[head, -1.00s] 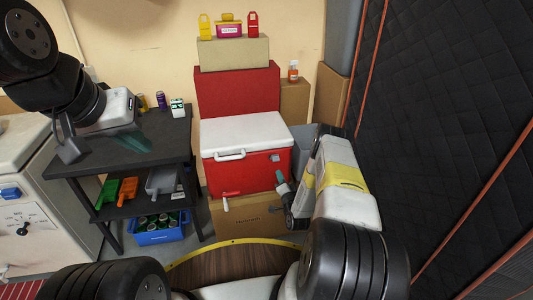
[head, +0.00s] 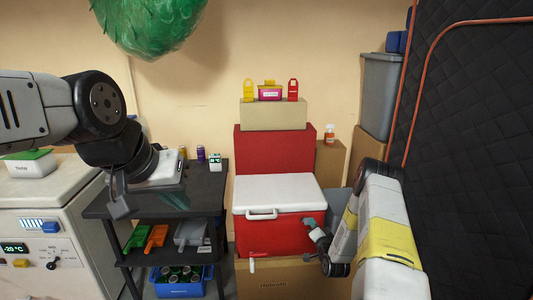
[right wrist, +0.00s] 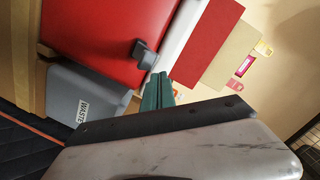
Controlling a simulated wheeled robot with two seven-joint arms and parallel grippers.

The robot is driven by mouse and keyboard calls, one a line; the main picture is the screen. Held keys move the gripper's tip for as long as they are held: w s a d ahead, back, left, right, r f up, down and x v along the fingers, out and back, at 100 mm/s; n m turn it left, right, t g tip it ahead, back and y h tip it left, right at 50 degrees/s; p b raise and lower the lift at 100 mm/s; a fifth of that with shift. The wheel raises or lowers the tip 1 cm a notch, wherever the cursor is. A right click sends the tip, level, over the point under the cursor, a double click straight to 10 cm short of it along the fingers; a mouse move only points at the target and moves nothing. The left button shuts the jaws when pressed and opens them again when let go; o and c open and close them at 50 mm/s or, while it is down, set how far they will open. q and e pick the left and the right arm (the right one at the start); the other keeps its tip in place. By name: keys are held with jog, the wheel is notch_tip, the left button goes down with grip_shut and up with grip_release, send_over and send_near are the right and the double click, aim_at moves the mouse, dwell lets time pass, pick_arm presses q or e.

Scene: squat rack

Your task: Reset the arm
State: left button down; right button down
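My left arm comes in from the left in the head view. Its gripper (head: 177,199) is over the black table (head: 205,190) at the left; its teal tips are faint against the dark top, and their opening is not clear. My right arm, white and yellow, reaches in at the lower right. Its gripper (head: 309,224) is in front of the red cooler (head: 290,235) with the white lid. In the right wrist view the teal fingers (right wrist: 157,91) lie close together with nothing seen between them, in front of the red cooler (right wrist: 100,35).
A white freezer (head: 45,215) stands at the left. A grey waste bin (right wrist: 85,105) is beside the cooler. A dark quilted wall (head: 465,150) bounds the right. A green bushy object (head: 150,25) hangs at the top.

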notch_tip(320, 180, up, 24)
jog(key=w+a+n+g, duration=0.1)
jog(key=n+g, duration=0.3)
jog(key=s+a+r+n+g, duration=0.2)
jog(key=s+a+r, duration=0.1)
jog(key=s+r, duration=0.85)
jog(key=s+a+r+n+g, duration=0.2)
jog(key=s+r, duration=0.1)
jog(key=s, duration=1.2)
jog(key=s+a+r+n+g+y, duration=0.1)
jog(key=s+a+r+g, duration=0.1)
jog(key=s, duration=1.2)
jog(key=shift+s+a+r+n, duration=0.4)
jog(key=shift+a+r, duration=0.15)
jog(key=shift+r, duration=0.15)
